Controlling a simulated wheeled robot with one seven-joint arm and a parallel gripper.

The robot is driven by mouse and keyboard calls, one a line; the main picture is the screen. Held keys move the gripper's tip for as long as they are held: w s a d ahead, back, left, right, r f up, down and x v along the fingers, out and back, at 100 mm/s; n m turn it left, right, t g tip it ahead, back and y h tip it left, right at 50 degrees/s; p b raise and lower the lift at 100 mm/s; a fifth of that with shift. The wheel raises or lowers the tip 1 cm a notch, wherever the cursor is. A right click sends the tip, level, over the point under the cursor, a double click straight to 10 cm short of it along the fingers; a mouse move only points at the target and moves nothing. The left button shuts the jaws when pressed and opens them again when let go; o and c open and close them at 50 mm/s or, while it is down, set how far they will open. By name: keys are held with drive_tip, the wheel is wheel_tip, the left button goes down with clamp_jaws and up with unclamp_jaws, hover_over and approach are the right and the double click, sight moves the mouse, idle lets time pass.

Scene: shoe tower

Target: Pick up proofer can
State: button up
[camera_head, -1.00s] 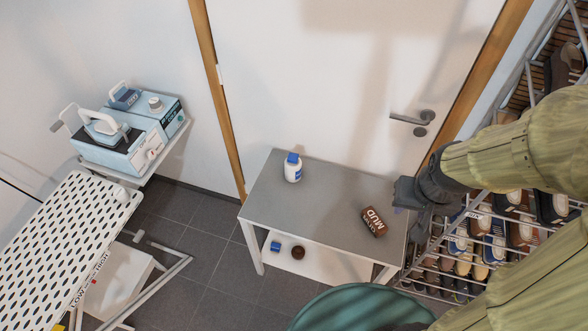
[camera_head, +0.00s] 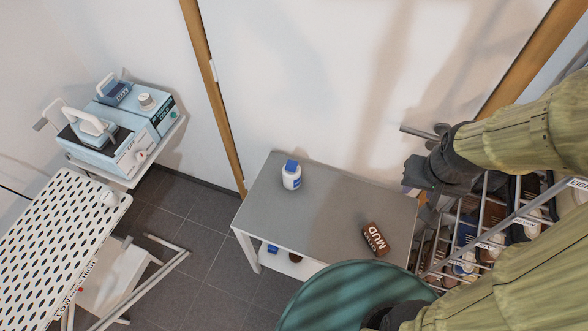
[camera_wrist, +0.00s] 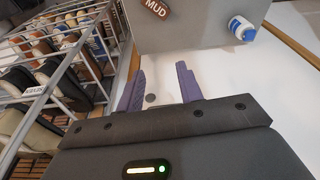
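A brown can lettered MUD (camera_head: 375,239) lies on its side on the grey top of a small table (camera_head: 330,210), near its right end. A white bottle with a blue cap (camera_head: 291,175) stands upright at the table's back left. I cannot read a label that tells which is the proofer can. Both show at the top of the wrist view, the brown can (camera_wrist: 157,8) and the white bottle (camera_wrist: 242,28). My gripper (camera_wrist: 161,72) is open and empty, its two purple fingers apart. In the head view my gripper (camera_head: 420,178) is at the table's right end, near the door.
A wire shoe rack (camera_head: 490,230) stands close at the right. A blue item (camera_head: 272,248) and a brown one (camera_head: 295,256) are on the table's lower shelf. A perforated board (camera_head: 75,230) and blue appliances (camera_head: 125,120) are at left. A round teal surface (camera_head: 350,290) fills the bottom.

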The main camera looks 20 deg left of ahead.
drive_tip(key=shift+s, duration=0.1)
drive_tip(key=o, duration=0.3)
drive_tip(key=shift+o, duration=1.3)
drive_tip(key=w+a+f+t+b, duration=0.1)
drive_tip(key=w+a+f+b, duration=0.3)
drive_tip(key=a+f+b, duration=0.1)
drive_tip(key=w+a+f+t+y+b, duration=0.1)
drive_tip(key=w+a+f+b, duration=0.2)
drive_tip(key=a+f+b, duration=0.2)
wheel_tip(320, 180, down, 3)
drive_tip(key=shift+w+a+r+t, duration=0.2)
drive_tip(key=shift+w+a+t, duration=0.2)
drive_tip(key=shift+a, duration=0.2)
drive_tip(key=w+a+f+t+h+b, duration=0.1)
drive_tip(key=a+f+t+b, duration=0.6)
drive_tip(key=a+f+b, duration=1.1)
drive_tip(key=s+a+f+t+b, duration=0.3)
drive_tip(key=s+a+t+b, duration=0.1)
drive_tip(key=s+t+b, duration=0.1)
drive_tip(key=shift+s+f+t+b, duration=0.3)
drive_tip(key=shift+s+f+b, duration=0.1)
drive_tip(key=shift+s, duration=0.4)
